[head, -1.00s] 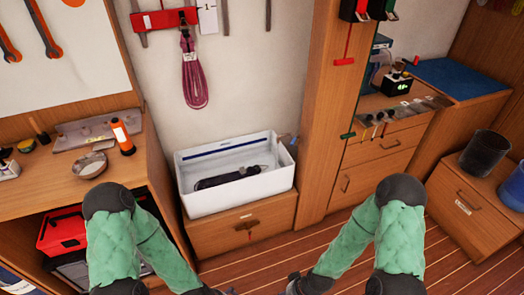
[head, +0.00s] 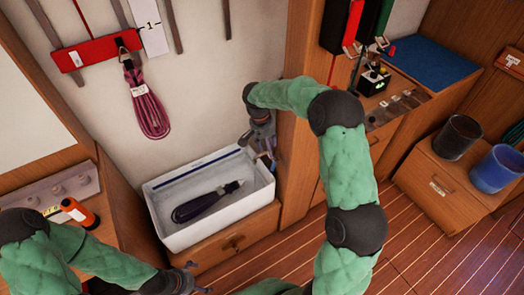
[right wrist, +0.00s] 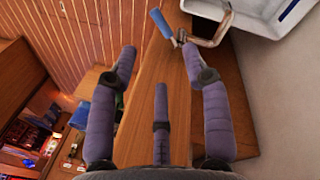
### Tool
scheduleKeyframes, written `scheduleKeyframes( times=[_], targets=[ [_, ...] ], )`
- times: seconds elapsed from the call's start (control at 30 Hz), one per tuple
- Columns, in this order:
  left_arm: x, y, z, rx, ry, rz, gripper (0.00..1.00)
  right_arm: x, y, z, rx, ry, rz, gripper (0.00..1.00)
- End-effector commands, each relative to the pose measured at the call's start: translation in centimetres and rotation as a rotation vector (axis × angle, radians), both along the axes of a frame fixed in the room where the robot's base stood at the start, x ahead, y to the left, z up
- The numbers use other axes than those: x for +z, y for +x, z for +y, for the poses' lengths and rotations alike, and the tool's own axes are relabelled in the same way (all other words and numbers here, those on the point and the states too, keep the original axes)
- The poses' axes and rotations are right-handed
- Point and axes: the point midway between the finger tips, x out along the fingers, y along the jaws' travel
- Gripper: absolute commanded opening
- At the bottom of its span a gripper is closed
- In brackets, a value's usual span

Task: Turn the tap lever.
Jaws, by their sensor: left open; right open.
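The tap lever (right wrist: 160,23) shows in the right wrist view as a blue rod at the top, joined to a bent metal tap pipe (right wrist: 222,27). My right gripper (right wrist: 158,54) is open, its fingers spread below the lever. The lever's lower end lies near the right fingertip; I cannot tell if they touch. In the head view my right gripper (head: 264,152) is at the right rim of the white basin (head: 178,233), and I cannot make out the lever there. My left gripper (head: 196,279) is open and empty low in the picture, in front of the drawer.
A dark purple object (head: 205,203) lies in the basin. A wooden post (head: 298,150) stands close to the right gripper. A coiled pink line (head: 147,103) hangs on the wall above. A black bucket (head: 457,137) and a blue bucket (head: 497,169) stand at right.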

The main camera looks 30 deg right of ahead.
Motion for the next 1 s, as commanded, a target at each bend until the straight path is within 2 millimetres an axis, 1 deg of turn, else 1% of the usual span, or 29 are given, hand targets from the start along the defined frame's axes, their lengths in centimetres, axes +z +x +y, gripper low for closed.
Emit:
scheduleKeyframes(
  times=[0.07, 0.17, 0.4, 0.6, 0.7, 0.8, 1.0],
  targets=[
    [-0.2, -0.1, 0.0, -0.001, 0.0, 0.002, 1.0, -0.4, -0.2, -0.2, -0.004, -0.004, 0.006, 0.48],
    [-0.6, -0.1, 0.0, -0.001, 0.0, 0.002, 1.0, -1.7, -0.3, -0.3, -0.004, -0.003, 0.006, 0.48],
    [-1.8, -0.1, 0.0, -0.001, 0.0, 0.002, 1.0, -6.0, -0.9, -0.9, -0.003, -0.002, 0.007, 0.48],
    [-2.6, -0.1, 0.0, -0.001, 0.0, 0.002, 1.0, -8.9, -1.3, -1.3, -0.003, -0.001, 0.005, 0.48],
    [-2.8, -0.1, 0.0, 0.0, 0.0, 0.001, 1.0, -9.8, -1.4, -1.5, -0.003, -0.001, 0.005, 0.48],
    [-3.0, -0.1, 0.0, 0.0, 0.0, 0.001, 1.0, -10.4, -1.5, -1.6, -0.002, -0.001, 0.005, 0.48],
    [-3.0, 0.0, 0.0, 0.0, 0.0, 0.001, 1.0, -10.6, -1.5, -1.6, -0.001, -0.001, 0.003, 0.48]
  ],
)
